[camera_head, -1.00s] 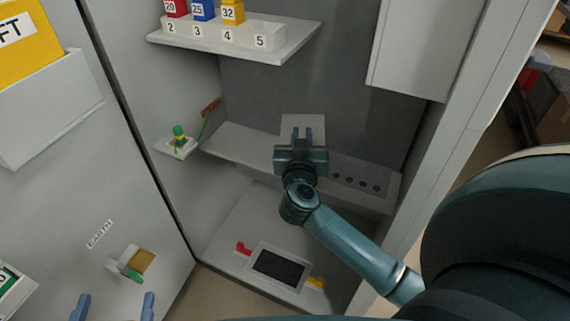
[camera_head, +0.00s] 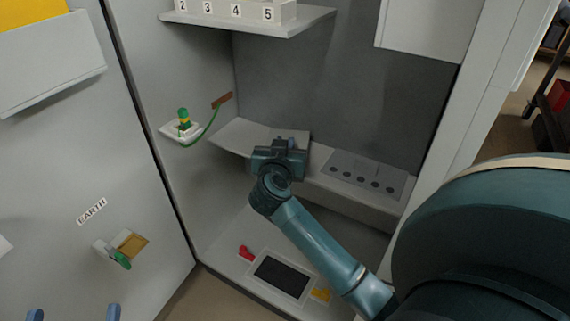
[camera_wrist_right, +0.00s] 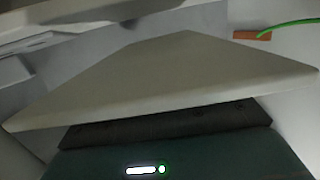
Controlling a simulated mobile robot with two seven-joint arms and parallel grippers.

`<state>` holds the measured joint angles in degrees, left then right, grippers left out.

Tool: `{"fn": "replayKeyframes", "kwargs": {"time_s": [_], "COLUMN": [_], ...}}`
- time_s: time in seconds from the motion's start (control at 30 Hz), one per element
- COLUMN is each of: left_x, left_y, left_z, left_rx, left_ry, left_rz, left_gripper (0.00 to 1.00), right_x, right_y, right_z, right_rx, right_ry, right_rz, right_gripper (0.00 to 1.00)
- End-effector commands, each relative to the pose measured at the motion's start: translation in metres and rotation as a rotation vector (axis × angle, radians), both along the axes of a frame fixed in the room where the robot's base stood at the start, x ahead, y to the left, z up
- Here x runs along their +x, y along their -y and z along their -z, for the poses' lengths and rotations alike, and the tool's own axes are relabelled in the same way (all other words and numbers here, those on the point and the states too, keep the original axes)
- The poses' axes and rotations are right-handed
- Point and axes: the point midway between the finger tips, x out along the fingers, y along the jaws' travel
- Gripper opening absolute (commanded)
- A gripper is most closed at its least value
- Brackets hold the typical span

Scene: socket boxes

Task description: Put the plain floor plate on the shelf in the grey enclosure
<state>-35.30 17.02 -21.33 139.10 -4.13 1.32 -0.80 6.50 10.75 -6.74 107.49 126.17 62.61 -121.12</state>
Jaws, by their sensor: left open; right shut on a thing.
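The plain floor plate shows as a pale flat sheet in the right wrist view (camera_wrist_right: 170,75), its near edge at the dark gripper. In the head view only a sliver of the plate (camera_head: 296,133) shows behind the gripper. My right gripper (camera_head: 281,144) is shut on the plate and is over the middle of the light shelf (camera_head: 237,134) in the grey enclosure (camera_head: 300,85). I cannot tell whether the plate touches the shelf. My left gripper (camera_head: 74,314) is open and empty at the bottom left, only its blue fingertips showing.
A grey panel with round holes (camera_head: 365,175) is on the shelf's right. A green-topped fitting with a green cable (camera_head: 183,124) is on the left wall. An upper shelf with numbered slots (camera_head: 250,20) is above. A dark screen (camera_head: 280,275) lies below.

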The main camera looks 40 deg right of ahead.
Motion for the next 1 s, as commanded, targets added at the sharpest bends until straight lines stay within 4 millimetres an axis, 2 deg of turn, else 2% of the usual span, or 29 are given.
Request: {"fn": "replayKeyframes", "kwargs": {"time_s": [0.17,0.27,0.4,0.67,0.7,0.93,1.0], "left_x": [0.000,0.003,0.004,0.003,0.002,0.002,0.002], "left_y": [0.002,0.002,0.002,0.002,0.002,0.002,0.002], "left_z": [0.003,-0.004,-0.010,-0.010,-0.007,-0.007,-0.007], "left_rx": [-0.030,-0.039,-0.043,-0.043,-0.043,-0.043,-0.043], "left_ry": [0.014,0.064,0.076,0.059,0.055,0.057,0.057], "left_rz": [0.015,0.026,0.030,0.028,0.027,0.027,0.027], "left_gripper": [0.76,0.76,0.76,0.76,0.76,0.76,0.76], "right_x": [0.000,0.000,0.000,0.000,0.000,0.000,0.000], "right_y": [0.000,0.000,0.000,0.000,0.000,0.000,0.000], "right_z": [0.024,0.037,0.036,0.038,0.039,0.039,0.039], "right_rx": [0.001,0.000,-0.001,-0.001,0.001,0.001,0.001], "right_ry": [0.001,0.001,0.004,0.001,0.001,0.001,0.001], "right_rz": [0.000,0.000,-0.001,0.000,0.000,0.000,0.000], "right_gripper": [0.00,0.00,0.00,0.00,0.19,0.38,0.38]}}
